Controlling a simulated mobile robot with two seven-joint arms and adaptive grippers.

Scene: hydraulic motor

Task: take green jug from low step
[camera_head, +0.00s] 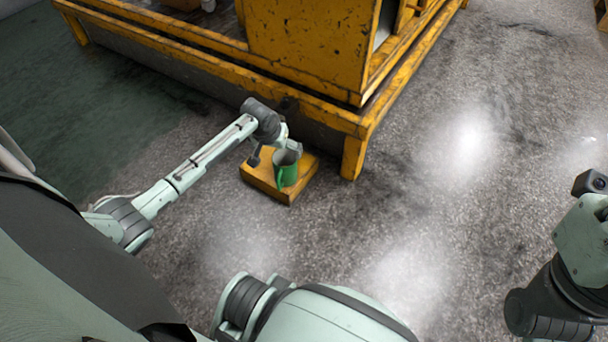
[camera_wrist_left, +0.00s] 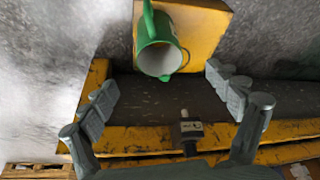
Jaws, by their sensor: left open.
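The green jug (camera_head: 286,170) stands on the low yellow step (camera_head: 266,182) in the head view. In the left wrist view the jug (camera_wrist_left: 158,45) shows its pale open mouth and its green handle at the top, with the step (camera_wrist_left: 206,26) behind it. My left gripper (camera_head: 270,149) is at the jug's upper left side in the head view, partly hidden by its own arm. In the left wrist view the gripper (camera_wrist_left: 168,92) has its fingers spread wide and empty, with the jug beyond the fingertips. My right gripper is not in view.
A large worn yellow machine frame (camera_head: 310,62) stands just behind the step, with a corner leg (camera_head: 354,158) close to its right. The speckled grey floor (camera_head: 440,190) is clear to the right and in front of the step.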

